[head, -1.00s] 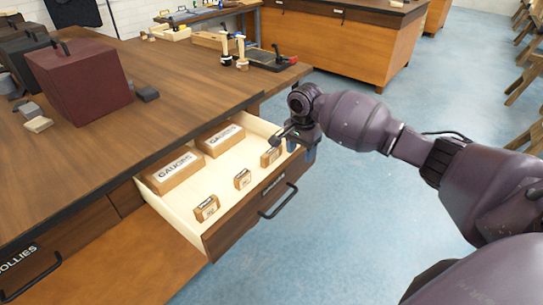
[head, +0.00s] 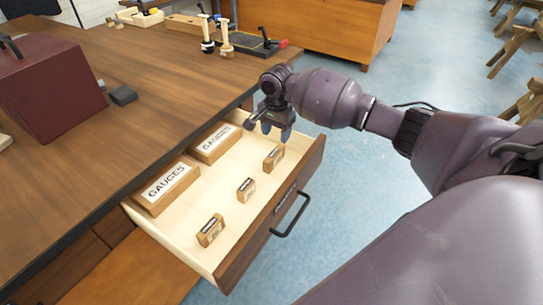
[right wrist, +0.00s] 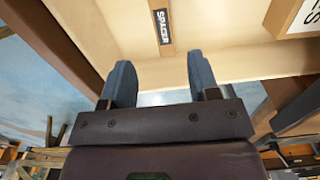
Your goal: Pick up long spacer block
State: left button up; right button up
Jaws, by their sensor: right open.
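Three small wooden blocks with labels stand in the open drawer: a front one (head: 210,230), a middle one (head: 246,189) and a far one (head: 273,158). I cannot tell from size alone which is the long spacer block. In the right wrist view one block reads SPACER (right wrist: 162,27), ahead of and between the fingertips, not touched. My right gripper (head: 272,126) is open and empty, fingers pointing down above the drawer's far end, near the far block. Its two blue fingers show in the right wrist view (right wrist: 159,80). My left gripper is not in view.
The drawer (head: 184,238) sticks out from a wooden workbench (head: 145,75). Two GAUGES boxes (head: 166,187) (head: 214,143) lie along its inner side. A dark red box (head: 45,85) and tools stand on the benchtop. Open blue floor lies right of the drawer.

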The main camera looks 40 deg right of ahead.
aim_at(274, 153)
notch_tip(274, 153, down, 4)
jog(key=shift+f+b, duration=0.1)
jog(key=shift+b, duration=0.3)
jog(key=shift+f, duration=0.3)
jog(key=f+b, duration=0.1)
jog(key=f, duration=0.1)
jog(key=f+b, duration=0.1)
jog(key=f, duration=0.1)
jog(key=shift+w+a+f, duration=0.15)
jog(key=shift+w+f, duration=0.05)
jog(key=shift+f, duration=0.2)
jog(key=shift+r, duration=0.1)
jog(key=shift+c, duration=0.4)
jog(key=c, duration=0.9)
